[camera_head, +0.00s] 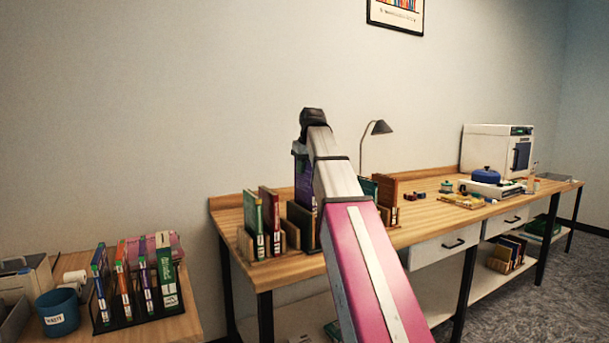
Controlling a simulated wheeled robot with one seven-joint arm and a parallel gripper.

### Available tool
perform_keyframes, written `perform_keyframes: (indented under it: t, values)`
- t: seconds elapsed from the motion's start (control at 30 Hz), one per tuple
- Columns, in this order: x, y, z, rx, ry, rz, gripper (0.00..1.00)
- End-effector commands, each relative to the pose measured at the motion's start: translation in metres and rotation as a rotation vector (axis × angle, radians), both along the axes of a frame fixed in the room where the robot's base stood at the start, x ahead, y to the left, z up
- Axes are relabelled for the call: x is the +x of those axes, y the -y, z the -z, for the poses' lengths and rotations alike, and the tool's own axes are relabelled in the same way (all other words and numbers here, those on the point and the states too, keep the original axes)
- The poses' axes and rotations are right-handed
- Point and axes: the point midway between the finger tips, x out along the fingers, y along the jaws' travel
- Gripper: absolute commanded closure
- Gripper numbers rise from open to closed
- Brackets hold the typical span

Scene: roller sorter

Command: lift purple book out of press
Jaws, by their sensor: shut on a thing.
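The purple book (304,185) is upright on the long wooden workbench's left half, partly hidden behind my arm. My gripper (299,152) is above it, shut on its top end and pointing down. The book's lower end is at a dark brown wooden holder (300,216), which looks like the press. My arm hides the right side of both, so I cannot tell how deep the book sits in it.
A wooden rack with a green book (253,222) and a red book (270,215) stands close on the left. More books in a wooden rack (386,190) stand on the right. A lamp (380,128) rises behind. The bench (425,222) is clearer to the right.

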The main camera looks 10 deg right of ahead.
Motion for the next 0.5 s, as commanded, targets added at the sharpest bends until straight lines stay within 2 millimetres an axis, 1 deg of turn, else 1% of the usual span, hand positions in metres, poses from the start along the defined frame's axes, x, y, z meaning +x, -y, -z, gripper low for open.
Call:
perform_keyframes:
  t: [0.1,0.5]
  values:
    - [0.001,0.0,-0.011,0.001,0.002,0.0,1.0]
    - [0.001,0.0,-0.042,0.001,0.002,0.0,1.0]
